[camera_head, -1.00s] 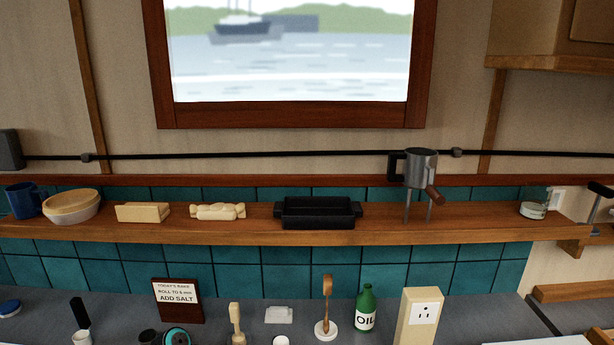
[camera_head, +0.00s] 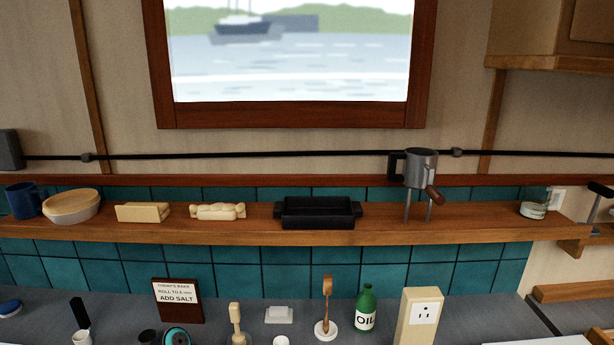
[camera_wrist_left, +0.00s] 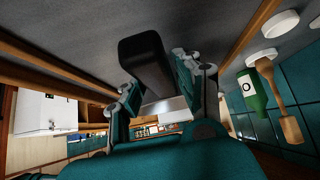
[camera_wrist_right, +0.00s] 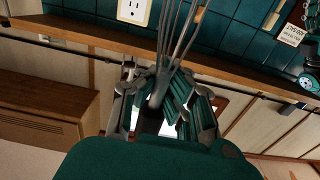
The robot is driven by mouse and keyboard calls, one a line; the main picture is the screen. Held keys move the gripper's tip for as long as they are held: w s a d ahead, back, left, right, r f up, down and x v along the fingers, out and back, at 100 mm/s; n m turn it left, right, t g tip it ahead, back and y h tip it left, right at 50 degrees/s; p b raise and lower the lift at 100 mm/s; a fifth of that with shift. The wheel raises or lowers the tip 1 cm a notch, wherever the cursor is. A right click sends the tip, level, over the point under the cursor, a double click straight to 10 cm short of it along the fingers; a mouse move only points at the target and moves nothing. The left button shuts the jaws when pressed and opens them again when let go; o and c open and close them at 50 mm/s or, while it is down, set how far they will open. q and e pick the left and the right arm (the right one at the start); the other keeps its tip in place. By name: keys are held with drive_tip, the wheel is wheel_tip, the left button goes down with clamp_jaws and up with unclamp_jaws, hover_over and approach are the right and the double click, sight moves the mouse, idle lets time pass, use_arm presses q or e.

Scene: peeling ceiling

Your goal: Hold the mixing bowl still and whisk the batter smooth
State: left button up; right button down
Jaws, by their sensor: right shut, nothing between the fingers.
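In the left wrist view my left gripper (camera_wrist_left: 155,82) has its fingers on either side of a thick black bar (camera_wrist_left: 143,55). I cannot tell whether they press on it. In the right wrist view my right gripper (camera_wrist_right: 163,88) is shut. Long grey whisk wires (camera_wrist_right: 178,35) extend past its fingertips; how they meet the fingers is unclear. Neither gripper shows in the head view. I see no mixing bowl with batter in any view. A pale bowl with a wooden-coloured top (camera_head: 70,214) stands on the shelf.
The wooden shelf (camera_head: 270,231) holds a blue mug (camera_head: 24,201), a black tin (camera_head: 318,214) and a metal hand-cranked device (camera_head: 420,168). Small items crowd the counter's back.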

use_arm(q)
drive_tip(key=shift+f, duration=1.75)
drive_tip(key=shift+r, duration=0.4)
clamp_jaws()
drive_tip(key=shift+f, duration=0.2)
idle(0.8)
